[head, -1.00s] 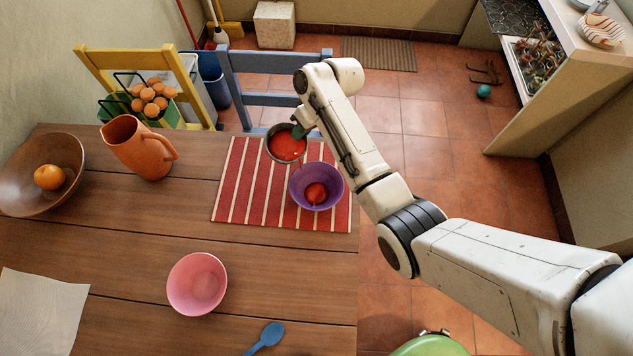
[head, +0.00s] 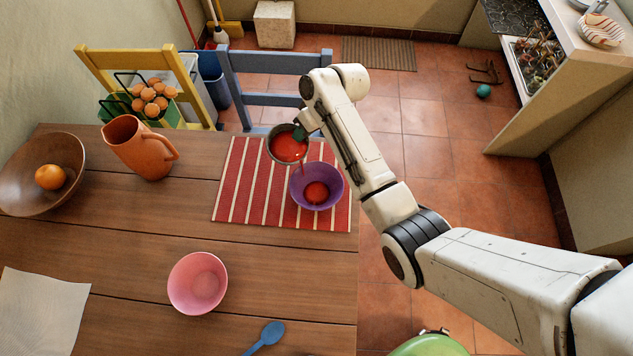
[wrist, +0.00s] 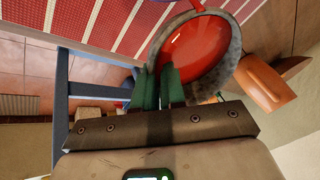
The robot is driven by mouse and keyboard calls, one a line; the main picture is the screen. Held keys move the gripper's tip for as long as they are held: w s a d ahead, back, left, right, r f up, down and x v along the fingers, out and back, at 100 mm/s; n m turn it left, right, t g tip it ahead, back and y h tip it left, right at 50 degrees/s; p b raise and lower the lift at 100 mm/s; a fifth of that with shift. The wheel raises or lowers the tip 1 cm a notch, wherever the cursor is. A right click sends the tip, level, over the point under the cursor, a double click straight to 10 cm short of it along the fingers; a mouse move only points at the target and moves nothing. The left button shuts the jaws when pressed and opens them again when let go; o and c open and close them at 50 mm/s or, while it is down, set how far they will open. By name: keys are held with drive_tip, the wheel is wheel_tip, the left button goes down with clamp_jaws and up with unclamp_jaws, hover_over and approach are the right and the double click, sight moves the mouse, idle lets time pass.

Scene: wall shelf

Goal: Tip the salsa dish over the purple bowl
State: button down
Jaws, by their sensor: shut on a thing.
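The salsa dish (head: 287,145) is a small grey dish with red salsa in it. My gripper (head: 300,131) is shut on its rim, and the dish is tilted above the far edge of the purple bowl. A thin red stream runs from its lip down toward the bowl. The purple bowl (head: 332,195) stands upright on a striped mat, with a red pool of salsa (head: 316,192) at its bottom. In the wrist view the green fingers (wrist: 158,88) grip the grey dish's rim (wrist: 236,62), and red salsa (wrist: 196,50) fills much of it.
The red striped mat (head: 240,190) lies under the bowl. An orange pitcher (head: 140,150), a wooden bowl (head: 20,180) with an orange, a pink bowl (head: 197,283) and a blue spoon (head: 268,335) are on the table. A blue chair (head: 270,100) stands behind.

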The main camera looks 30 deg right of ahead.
sight(293, 127)
drive_tip(key=shift+s+d+r+t+p, duration=0.1)
drive_tip(key=shift+s+r+t+p, duration=0.25)
drive_tip(key=shift+r, duration=0.2)
drive_tip(key=shift+s+d+r+t+p, duration=0.1)
drive_tip(key=shift+s+r+t+p, duration=0.1)
drive_tip(key=shift+s+r+t, duration=0.25)
idle(1.8)
drive_tip(key=w+f+g, duration=0.1)
drive_tip(key=w+b, duration=0.1)
drive_tip(key=w+f+g+b, duration=0.1)
drive_tip(key=shift+a+f+g, duration=0.25)
drive_tip(key=shift+f+g, duration=0.05)
drive_tip(key=shift+f, duration=0.05)
drive_tip(key=shift+w+a+f+m+g+h+b, duration=0.15)
drive_tip(key=shift+w+f+g+b, duration=0.15)
drive_tip(key=shift+w+g+b, duration=0.55)
drive_tip(key=shift+w+f+m+g+h+b, duration=0.15)
drive_tip(key=shift+w+f+g+b, duration=0.15)
drive_tip(key=shift+b, duration=0.9)
drive_tip(key=shift+w, duration=0.1)
drive_tip(key=shift+b, duration=0.3)
drive_tip(key=shift+r, duration=0.2)
